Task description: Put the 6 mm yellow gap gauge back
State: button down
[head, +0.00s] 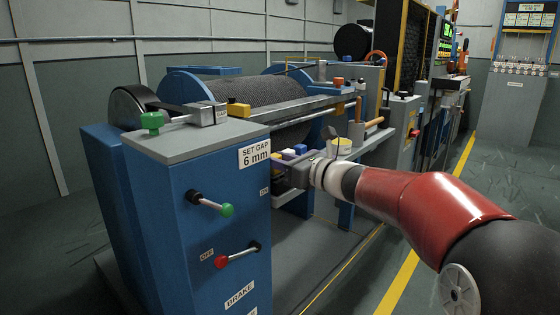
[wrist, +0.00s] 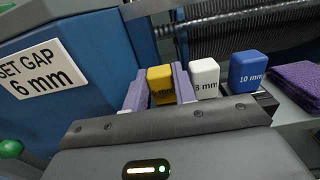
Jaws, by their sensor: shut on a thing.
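The yellow gap gauge (wrist: 161,84) is a small upright block, its marking partly hidden. My gripper (wrist: 158,90) is shut on it, with one purple finger on each side. It stands in line just left of a white gauge (wrist: 204,76), whose number is partly hidden, and a blue gauge (wrist: 246,72) marked 10 mm. The gauge's lower end is hidden behind my gripper, so I cannot tell whether it rests on anything. In the head view my gripper (head: 282,168) is beside the blue console, at the front end of the bench.
The blue console (head: 165,220) with a "SET GAP 6 mm" sign (head: 254,155) stands close on the left. A purple cloth (wrist: 298,85) lies right of the gauges. The winch drum (head: 255,92) is behind.

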jog(key=c, duration=1.4)
grip_release()
jog(key=shift+f, duration=0.1)
